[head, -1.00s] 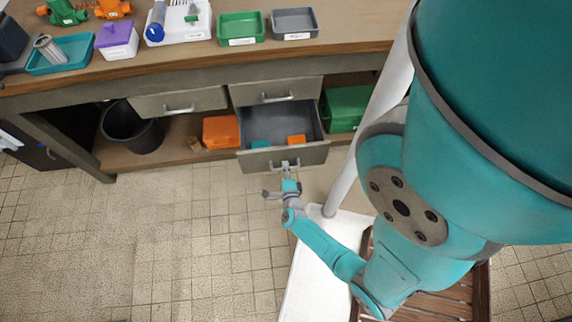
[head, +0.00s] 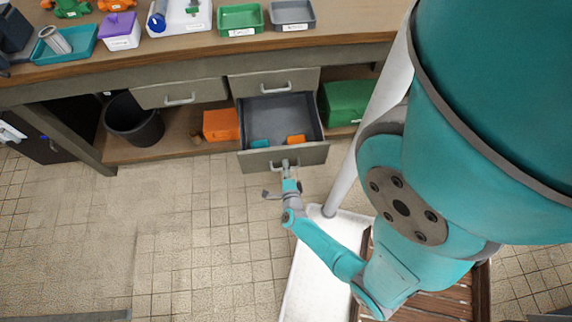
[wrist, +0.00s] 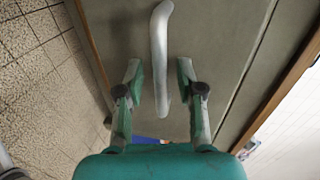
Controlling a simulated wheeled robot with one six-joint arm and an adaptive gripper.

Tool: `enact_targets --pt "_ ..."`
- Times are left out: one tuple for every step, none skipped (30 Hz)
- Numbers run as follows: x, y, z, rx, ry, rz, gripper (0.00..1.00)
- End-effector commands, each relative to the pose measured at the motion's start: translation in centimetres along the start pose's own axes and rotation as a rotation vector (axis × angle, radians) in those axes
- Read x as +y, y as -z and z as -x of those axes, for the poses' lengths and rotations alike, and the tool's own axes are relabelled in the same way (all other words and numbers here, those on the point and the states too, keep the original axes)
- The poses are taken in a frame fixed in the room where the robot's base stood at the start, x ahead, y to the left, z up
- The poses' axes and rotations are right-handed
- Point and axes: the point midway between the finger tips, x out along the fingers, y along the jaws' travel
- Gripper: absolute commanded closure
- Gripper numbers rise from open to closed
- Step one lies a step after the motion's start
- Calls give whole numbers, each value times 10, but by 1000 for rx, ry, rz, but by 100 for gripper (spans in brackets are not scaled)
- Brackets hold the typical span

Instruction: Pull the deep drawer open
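The deep drawer (head: 305,153) is the lower drawer under the bench and stands pulled out, its grey inside showing. Its front also fills the wrist view (wrist: 225,50). Its pale bar handle (wrist: 160,45) runs up and down in that view. My gripper (wrist: 160,72) has one finger on each side of the handle, with a visible gap on both sides, so it appears open around it. In the head view my gripper (head: 287,170) is at the drawer front, partly hidden by my wrist. A teal item (head: 260,143) and an orange item (head: 296,140) lie in the drawer.
Above it is a shut drawer (head: 300,83), with another shut drawer (head: 175,95) to the left. A black bin (head: 135,125), an orange box (head: 220,125) and a green box (head: 345,103) are under the bench (head: 200,55). The tiled floor (head: 200,220) at left is clear.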

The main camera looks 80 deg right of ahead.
Motion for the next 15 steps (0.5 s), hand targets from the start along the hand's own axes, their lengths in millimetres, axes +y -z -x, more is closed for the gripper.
enact_targets --pt "0 0 0 0 0 0 63" --pt "0 0 0 0 1 0 63" --pt "0 0 0 0 1 0 63" --pt "0 0 1 -1 1 0 63" --pt "0 0 2 -1 1 0 63" --pt "0 0 4 -2 0 0 63" --pt "0 0 6 -2 0 0 63" --pt "0 0 8 -1 0 -1 63" --pt "0 -1 12 -3 1 0 63" --pt "0 -1 15 -4 1 1 63" --pt "0 -1 19 -4 0 0 63" --pt "0 -1 24 -4 0 1 63" --pt "1 0 28 -4 -1 1 63" --pt "0 -2 31 -6 1 1 63" --pt "0 -2 35 -5 1 0 63"
